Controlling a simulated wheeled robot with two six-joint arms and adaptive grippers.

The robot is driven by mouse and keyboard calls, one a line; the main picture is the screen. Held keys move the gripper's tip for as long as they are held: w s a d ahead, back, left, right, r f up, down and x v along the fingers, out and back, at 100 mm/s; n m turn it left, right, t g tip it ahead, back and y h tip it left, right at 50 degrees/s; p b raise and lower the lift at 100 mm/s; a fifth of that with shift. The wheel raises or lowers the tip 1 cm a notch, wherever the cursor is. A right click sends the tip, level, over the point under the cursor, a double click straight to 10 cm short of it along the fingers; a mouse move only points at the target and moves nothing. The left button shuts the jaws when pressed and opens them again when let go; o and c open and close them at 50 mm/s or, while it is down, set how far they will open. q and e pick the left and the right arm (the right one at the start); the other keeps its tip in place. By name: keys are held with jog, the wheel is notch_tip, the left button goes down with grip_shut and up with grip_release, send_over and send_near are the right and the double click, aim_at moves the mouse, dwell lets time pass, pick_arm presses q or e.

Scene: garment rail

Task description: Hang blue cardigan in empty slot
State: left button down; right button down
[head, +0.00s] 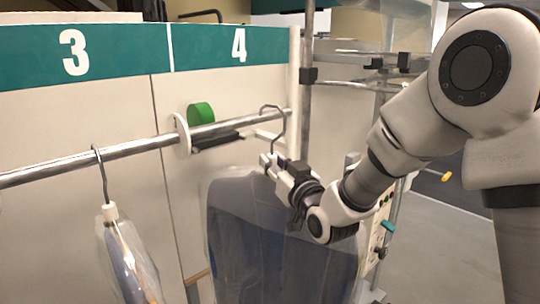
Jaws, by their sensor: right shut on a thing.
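The blue cardigan (265,235) hangs in a clear plastic cover from a metal hanger, below the sign for slot 4. The hanger hook (282,125) stands upright at the right end of the rail (85,160). I cannot tell whether the hook rests on the rail or is just in front of it. My right gripper (272,163) is shut on the hanger neck, just under the hook, and hides part of the cardigan's top. The rail stretch under sign 4 (239,45) holds no other hanger. My left gripper is out of view.
Another covered garment (128,262) hangs on a hook under sign 3 (73,52). A metal post (307,110) stands just right of the rail end.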

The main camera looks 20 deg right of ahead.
aim_at(243, 172)
jog(key=shift+w+a+r, duration=0.15)
jog(key=shift+w+a, duration=0.1)
jog(key=w+a+p, duration=0.1)
jog(key=w, duration=0.1)
jog(key=w+a+p, duration=0.1)
jog(key=shift+w+a, duration=0.3)
jog(key=shift+w, duration=0.1)
jog(key=shift+w+a+p, duration=0.35)
jog(key=shift+w+a, duration=0.15)
jog(key=shift+w, duration=0.2)
jog(key=shift+w+a+p, duration=0.3)
jog(key=shift+w+a, duration=0.15)
jog(key=shift+w, duration=0.25)
jog(key=shift+f+b, duration=1.2)
jog(key=shift+f, duration=0.1)
jog(key=c, duration=0.9)
grip_release()
jog(key=shift+s, duration=0.1)
